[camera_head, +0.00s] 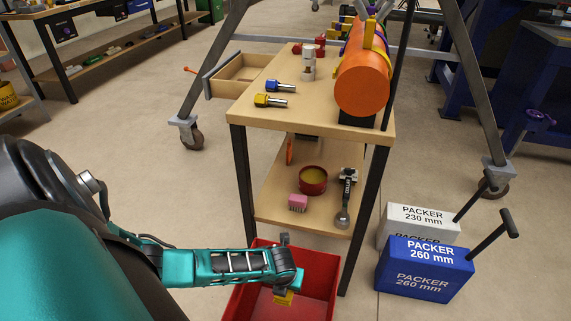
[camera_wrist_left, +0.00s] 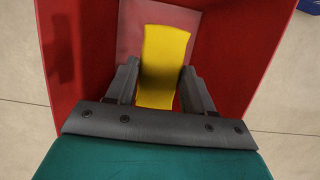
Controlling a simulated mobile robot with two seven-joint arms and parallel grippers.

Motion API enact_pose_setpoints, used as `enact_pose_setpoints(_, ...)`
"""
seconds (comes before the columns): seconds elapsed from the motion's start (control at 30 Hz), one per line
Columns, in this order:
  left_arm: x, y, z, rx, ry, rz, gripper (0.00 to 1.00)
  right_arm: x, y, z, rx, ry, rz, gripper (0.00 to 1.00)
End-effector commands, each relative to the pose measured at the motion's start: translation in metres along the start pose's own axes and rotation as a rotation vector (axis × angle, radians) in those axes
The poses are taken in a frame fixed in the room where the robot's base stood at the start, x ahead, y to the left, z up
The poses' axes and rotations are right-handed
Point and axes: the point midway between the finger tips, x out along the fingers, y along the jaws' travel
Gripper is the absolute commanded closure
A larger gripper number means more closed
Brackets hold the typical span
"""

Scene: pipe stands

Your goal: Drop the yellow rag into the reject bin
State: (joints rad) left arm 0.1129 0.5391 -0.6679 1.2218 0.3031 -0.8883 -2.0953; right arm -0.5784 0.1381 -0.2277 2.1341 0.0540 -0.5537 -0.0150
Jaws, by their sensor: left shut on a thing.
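The yellow rag (camera_wrist_left: 165,60) is between the fingers of my left gripper (camera_wrist_left: 160,92), which is shut on it. In the head view the left gripper (camera_head: 286,284) is over the red bin (camera_head: 322,268), and a small piece of the rag (camera_head: 283,298) shows below the fingers. The left wrist view looks down into the red bin (camera_wrist_left: 75,50), with its walls on both sides of the rag. I cannot tell the exact gap between rag and bin floor. My right gripper is not in view.
A wooden workbench (camera_head: 245,110) stands behind the bin, with an orange pipe (camera_head: 362,85) on top. Its lower shelf holds a round red tin (camera_head: 313,180) and a pink brush (camera_head: 298,203). Blue (camera_head: 425,270) and white (camera_head: 415,222) packer blocks stand on the floor at right.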

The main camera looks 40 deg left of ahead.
Motion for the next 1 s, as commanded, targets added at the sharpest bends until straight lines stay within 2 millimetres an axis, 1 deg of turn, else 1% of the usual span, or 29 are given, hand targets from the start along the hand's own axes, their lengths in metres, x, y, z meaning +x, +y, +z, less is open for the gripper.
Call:
enact_pose_setpoints(0.1,-0.001,0.0,0.0,0.0,0.0,0.0,0.72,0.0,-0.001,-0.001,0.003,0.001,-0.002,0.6)
enact_pose_setpoints(0.13,-0.001,0.0,0.0,0.0,0.0,0.0,0.47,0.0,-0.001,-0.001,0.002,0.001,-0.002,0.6)
enact_pose_setpoints(0.43,-0.001,0.0,0.0,0.0,0.0,0.0,0.18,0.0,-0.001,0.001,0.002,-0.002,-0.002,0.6)
enact_pose_setpoints(0.73,-0.003,0.0,0.0,0.0,0.0,0.0,0.18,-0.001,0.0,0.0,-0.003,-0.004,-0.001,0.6)
enact_pose_setpoints(1.0,-0.024,0.0,0.001,0.002,0.0,0.001,0.18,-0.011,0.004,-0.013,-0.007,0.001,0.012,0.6)
